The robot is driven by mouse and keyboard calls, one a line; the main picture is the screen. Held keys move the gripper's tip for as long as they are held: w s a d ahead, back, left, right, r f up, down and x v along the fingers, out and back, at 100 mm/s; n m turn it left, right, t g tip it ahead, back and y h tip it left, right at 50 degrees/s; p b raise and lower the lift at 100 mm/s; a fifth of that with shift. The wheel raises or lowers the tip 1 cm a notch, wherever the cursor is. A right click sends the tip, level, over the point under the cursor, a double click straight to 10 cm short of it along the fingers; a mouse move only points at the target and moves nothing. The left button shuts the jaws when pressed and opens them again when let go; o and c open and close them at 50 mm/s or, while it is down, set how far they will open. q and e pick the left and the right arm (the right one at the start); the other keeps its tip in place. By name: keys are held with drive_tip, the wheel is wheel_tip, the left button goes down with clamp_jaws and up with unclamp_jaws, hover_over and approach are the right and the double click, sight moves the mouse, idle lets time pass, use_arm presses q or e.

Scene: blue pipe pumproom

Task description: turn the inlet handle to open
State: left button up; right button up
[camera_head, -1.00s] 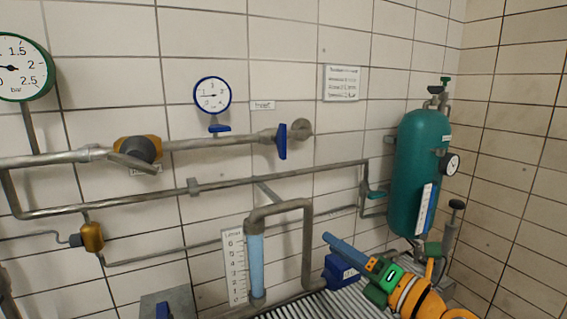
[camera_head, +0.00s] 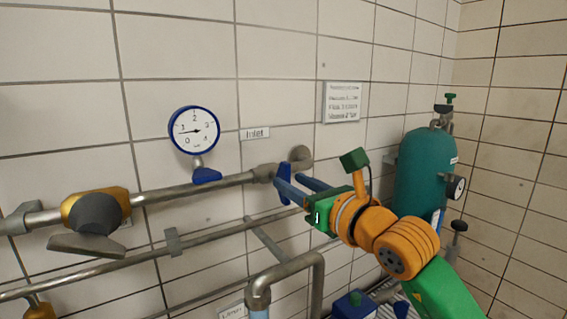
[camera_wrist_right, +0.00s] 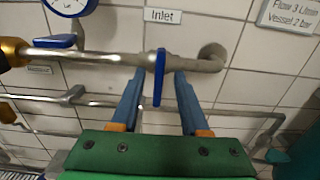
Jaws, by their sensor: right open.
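The blue inlet handle (camera_head: 283,183) sits on the upper pipe below the "Inlet" label (camera_head: 255,133). In the right wrist view the handle (camera_wrist_right: 159,78) is a narrow blue lever pointing down, across the pipe. My right gripper (camera_head: 294,186) is open, its two blue fingers reaching toward the handle. In the wrist view the right gripper (camera_wrist_right: 154,88) has one finger on each side of the handle's lower part, with gaps visible on both sides. I cannot tell whether either finger touches it. My left gripper is not in view.
A blue-rimmed gauge (camera_head: 194,130) with a small blue valve (camera_head: 206,176) stands left of the handle. A larger valve with a grey lever (camera_head: 94,220) is further left. A lower pipe (camera_head: 190,245) runs beneath. A teal tank (camera_head: 424,170) stands right, behind my arm.

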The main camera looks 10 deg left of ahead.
sight(284, 203)
drive_tip(key=p+x, duration=0.1)
drive_tip(key=x, duration=0.1)
drive_tip(key=shift+w+a, duration=0.2)
drive_tip(key=shift+a, duration=0.15)
drive_tip(key=shift+w+a+f, duration=0.15)
drive_tip(key=shift+w+a, duration=0.1)
drive_tip(key=shift+s+d, duration=0.15)
drive_tip(key=shift+d, duration=0.05)
clamp_jaws()
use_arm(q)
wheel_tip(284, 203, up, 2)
